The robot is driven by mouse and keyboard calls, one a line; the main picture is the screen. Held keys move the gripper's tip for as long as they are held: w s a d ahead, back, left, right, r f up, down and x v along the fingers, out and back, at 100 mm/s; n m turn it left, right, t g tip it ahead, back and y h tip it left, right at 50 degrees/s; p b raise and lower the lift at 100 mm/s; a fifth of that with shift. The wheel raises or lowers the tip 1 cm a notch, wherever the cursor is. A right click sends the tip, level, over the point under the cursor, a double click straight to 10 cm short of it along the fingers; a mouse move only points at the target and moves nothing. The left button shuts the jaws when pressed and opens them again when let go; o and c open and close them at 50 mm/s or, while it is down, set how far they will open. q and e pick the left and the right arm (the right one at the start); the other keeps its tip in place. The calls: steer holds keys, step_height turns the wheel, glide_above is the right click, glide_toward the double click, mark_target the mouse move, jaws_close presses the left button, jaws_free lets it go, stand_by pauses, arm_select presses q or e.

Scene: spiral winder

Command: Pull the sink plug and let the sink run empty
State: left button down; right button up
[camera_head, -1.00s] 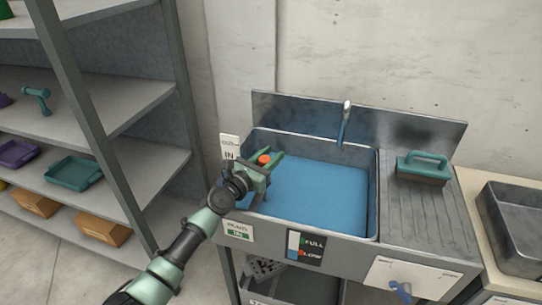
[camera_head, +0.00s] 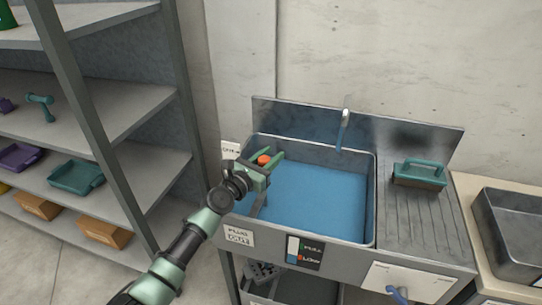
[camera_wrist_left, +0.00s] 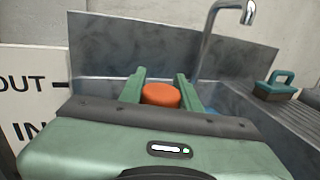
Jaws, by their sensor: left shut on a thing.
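The sink (camera_head: 370,215) is a grey metal basin holding blue water (camera_head: 315,200). My left gripper (camera_head: 268,160) is over the left side of the basin, shut on an orange knob (camera_head: 264,160), which I take to be the plug's handle. In the left wrist view the orange knob (camera_wrist_left: 161,95) sits between the two green fingers. Whatever is below the knob is hidden. A plate on the sink front reads PLUG OUT (camera_head: 239,236). A FULL/LOW gauge (camera_head: 305,251) is beside it. My right gripper is not in view.
A tap (camera_head: 343,130) rises behind the basin. A teal-handled brush (camera_head: 420,174) lies on the ribbed drainboard (camera_head: 430,215) at right. A metal tub (camera_head: 512,230) stands farther right. Shelving (camera_head: 110,110) with trays is close on the left.

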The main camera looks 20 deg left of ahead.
arm_select(q)
step_height(320, 180, up, 2)
steer(key=shift+w+r+p, duration=0.1)
steer(key=shift+r+p, duration=0.15)
steer(key=shift+p, duration=0.2)
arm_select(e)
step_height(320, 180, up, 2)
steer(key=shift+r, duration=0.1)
arm_select(q)
steer(key=c, duration=1)
jaws_free()
steer(key=shift+r, duration=0.1)
steer(key=p+v, duration=0.1)
steer(key=v, duration=0.7)
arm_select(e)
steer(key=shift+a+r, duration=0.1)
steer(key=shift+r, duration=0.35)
